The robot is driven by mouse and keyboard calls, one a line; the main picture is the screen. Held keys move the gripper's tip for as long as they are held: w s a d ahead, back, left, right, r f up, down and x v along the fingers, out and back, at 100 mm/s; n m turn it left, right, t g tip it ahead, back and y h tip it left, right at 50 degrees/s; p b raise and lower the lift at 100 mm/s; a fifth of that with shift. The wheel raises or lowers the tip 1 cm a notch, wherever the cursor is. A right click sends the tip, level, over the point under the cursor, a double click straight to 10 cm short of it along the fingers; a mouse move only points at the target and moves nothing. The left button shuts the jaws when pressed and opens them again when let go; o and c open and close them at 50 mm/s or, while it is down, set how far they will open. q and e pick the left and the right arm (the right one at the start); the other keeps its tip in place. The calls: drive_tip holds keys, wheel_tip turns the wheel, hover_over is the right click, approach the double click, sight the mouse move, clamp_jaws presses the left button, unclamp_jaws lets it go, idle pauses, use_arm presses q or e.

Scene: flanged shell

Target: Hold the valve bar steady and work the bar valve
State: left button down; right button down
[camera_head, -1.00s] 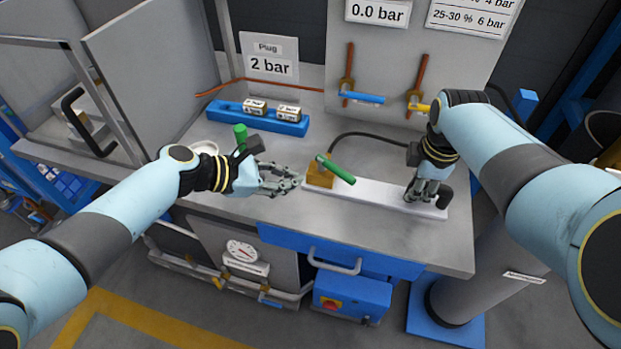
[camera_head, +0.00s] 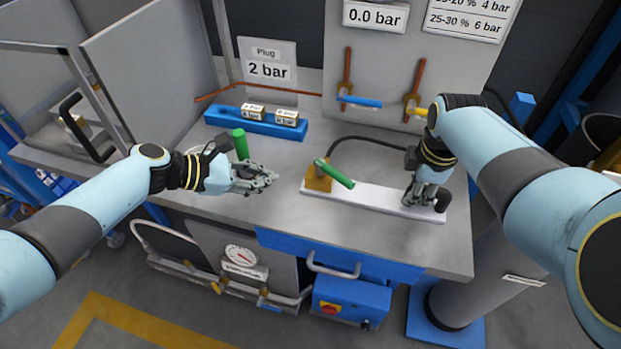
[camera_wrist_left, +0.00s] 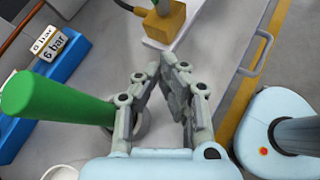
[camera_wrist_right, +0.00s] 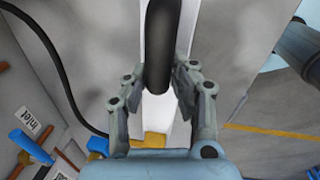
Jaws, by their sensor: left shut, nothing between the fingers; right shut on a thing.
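The white valve bar (camera_head: 385,197) lies on the grey bench. At its left end is a brass valve block (camera_head: 317,180) with a green lever (camera_head: 335,174) slanting down to the right. At its right end is a black bent grip (camera_head: 444,200). My right gripper (camera_head: 420,199) is shut on this black grip, which shows between its fingers in the right wrist view (camera_wrist_right: 160,45). My left gripper (camera_head: 272,183) is shut and empty, left of the brass block and apart from it. The block also shows at the top of the left wrist view (camera_wrist_left: 166,24).
A green upright cylinder (camera_head: 240,143) stands behind my left gripper. A blue rack (camera_head: 255,123) holds labelled blocks. A black hose (camera_head: 375,140) curves behind the bar. Blue (camera_head: 360,101) and yellow (camera_head: 417,111) levers sit on the panel below a 0.0 bar sign (camera_head: 375,15).

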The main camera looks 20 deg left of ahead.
drive_tip(key=c, duration=1)
unclamp_jaws()
